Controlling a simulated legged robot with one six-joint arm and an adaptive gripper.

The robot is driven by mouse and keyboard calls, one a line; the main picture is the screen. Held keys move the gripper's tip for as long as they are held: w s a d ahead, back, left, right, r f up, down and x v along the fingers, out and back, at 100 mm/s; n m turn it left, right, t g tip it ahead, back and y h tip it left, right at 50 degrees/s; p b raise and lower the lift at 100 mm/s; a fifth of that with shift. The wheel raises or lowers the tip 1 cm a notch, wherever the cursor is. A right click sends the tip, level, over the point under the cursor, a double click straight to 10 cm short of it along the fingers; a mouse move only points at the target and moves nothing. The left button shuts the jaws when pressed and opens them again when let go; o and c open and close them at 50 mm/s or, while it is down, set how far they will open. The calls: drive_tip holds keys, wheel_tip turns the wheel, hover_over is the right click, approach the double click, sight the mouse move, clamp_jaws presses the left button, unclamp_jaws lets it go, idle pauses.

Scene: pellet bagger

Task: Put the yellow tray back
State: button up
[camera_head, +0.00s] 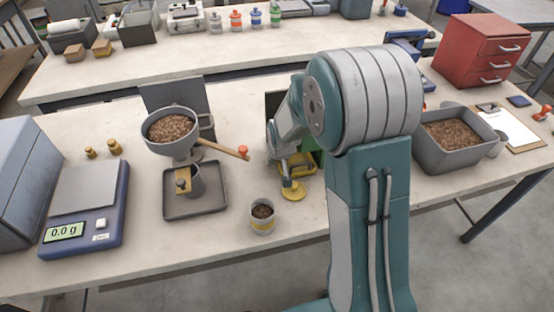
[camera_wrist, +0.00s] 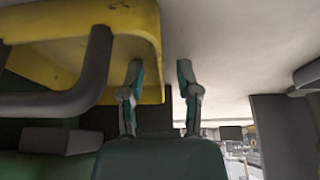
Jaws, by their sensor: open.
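The yellow tray (camera_wrist: 150,25) fills the upper left of the wrist view, close to my gripper, with a grey bar (camera_wrist: 60,105) across it. In the head view a yellow part (camera_head: 303,160) shows beside my arm on the bench, with a yellow round piece (camera_head: 293,193) just in front of it. My gripper (camera_wrist: 160,65) is open, its two fingers apart. In the wrist view the left finger overlaps the tray's edge; the right finger lies clear of it. Contact cannot be told. My arm hides much of this spot in the head view.
A small pellet cup (camera_head: 262,217) stands at the front. To the left are a pellet funnel (camera_head: 172,132) with a wooden-handled tool, a grey tray (camera_head: 195,208) and a scale (camera_head: 88,205). A grey pellet bin (camera_head: 470,155) is at the right. Bare bench lies left of the cup.

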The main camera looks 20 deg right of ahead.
drive_tip(key=v, duration=1.2)
drive_tip(key=s+r, duration=0.5)
drive_tip(key=s, duration=0.6)
drive_tip(key=s+r+t, duration=0.1)
drive_tip(key=s+r, duration=0.5)
drive_tip(key=s, duration=0.6)
drive_tip(key=shift+r, duration=0.25)
